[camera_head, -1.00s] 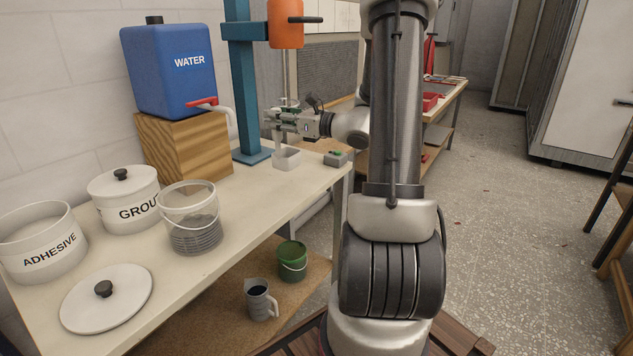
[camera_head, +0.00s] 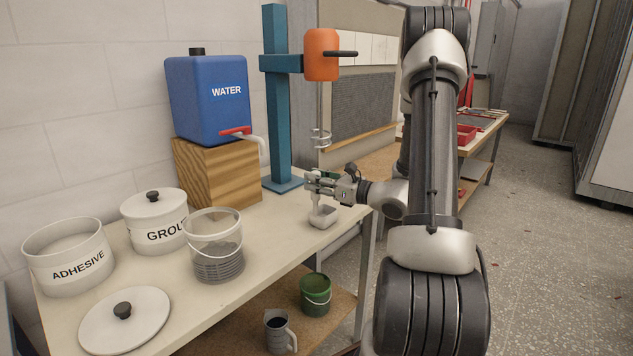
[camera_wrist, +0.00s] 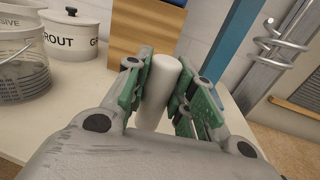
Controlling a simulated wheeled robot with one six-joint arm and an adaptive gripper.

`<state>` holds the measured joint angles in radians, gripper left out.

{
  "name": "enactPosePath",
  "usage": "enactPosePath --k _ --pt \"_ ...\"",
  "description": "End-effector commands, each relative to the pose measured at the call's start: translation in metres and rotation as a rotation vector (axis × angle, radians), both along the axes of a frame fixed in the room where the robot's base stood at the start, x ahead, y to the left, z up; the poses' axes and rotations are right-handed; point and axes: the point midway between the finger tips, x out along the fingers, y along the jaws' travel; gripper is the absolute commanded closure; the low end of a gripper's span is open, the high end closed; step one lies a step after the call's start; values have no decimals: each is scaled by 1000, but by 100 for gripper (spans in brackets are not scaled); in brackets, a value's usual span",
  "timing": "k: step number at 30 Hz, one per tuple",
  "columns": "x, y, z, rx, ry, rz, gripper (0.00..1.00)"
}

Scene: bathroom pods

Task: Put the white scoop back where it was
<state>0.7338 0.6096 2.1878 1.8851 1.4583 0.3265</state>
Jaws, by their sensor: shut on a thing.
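My gripper (camera_head: 315,184) is shut on the upright handle of the white scoop (camera_head: 322,217), at the far right end of the worktable (camera_head: 255,282). The scoop's pale, box-like bowl hangs below the fingers, low over the tabletop. I cannot tell whether it touches the surface. In the wrist view, the round white handle (camera_wrist: 163,82) stands between the green-padded fingers (camera_wrist: 160,100) of my gripper. The bowl is hidden there. Just behind the scoop is the blue mixer stand (camera_head: 278,110) with its orange head.
An open adhesive tub (camera_head: 70,268), a lidded grout tub (camera_head: 150,232), a clear bucket (camera_head: 215,262) and a loose lid (camera_head: 125,322) occupy the left. The blue water container (camera_head: 208,112) sits on a wooden block (camera_head: 222,180). Bare tabletop lies between bucket and scoop.

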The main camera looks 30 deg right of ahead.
Motion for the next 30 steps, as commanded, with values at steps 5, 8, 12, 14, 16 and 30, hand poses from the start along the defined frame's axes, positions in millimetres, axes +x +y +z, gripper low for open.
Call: enactPosePath --k 5,8,12,14,16,30 --pt "0 0 0 -1 0 0 100" --pt "0 0 -2 0 0 0 100" --pt "0 0 -2 0 0 0 54" --pt "0 0 -2 0 0 0 54" --pt "0 0 -2 0 0 0 54" --pt "-35 -22 1 1 0 -6 54"
